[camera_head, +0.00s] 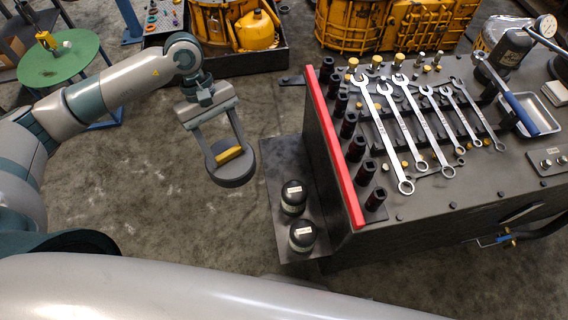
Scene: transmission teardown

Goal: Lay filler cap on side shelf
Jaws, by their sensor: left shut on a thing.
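The filler cap (233,173) is a dark grey round disc with a yellow bar across its top. My left gripper (228,155) is shut on it, with one finger at each side of the yellow bar. It holds the cap over the floor, just left of the side shelf in the picture. The side shelf (277,181) is a dark flat plate on the left side of the workbench. Two dark round-topped containers, a farther one (293,197) and a nearer one (302,235), stand on it. My right gripper is out of view.
The workbench (335,190) has a red edge strip (335,145), with wrenches (410,120) and black sockets on top. The shelf's far part is bare. A bin (270,62) of yellow parts and a green round table (60,62) stand behind. My own arm link crosses the bottom.

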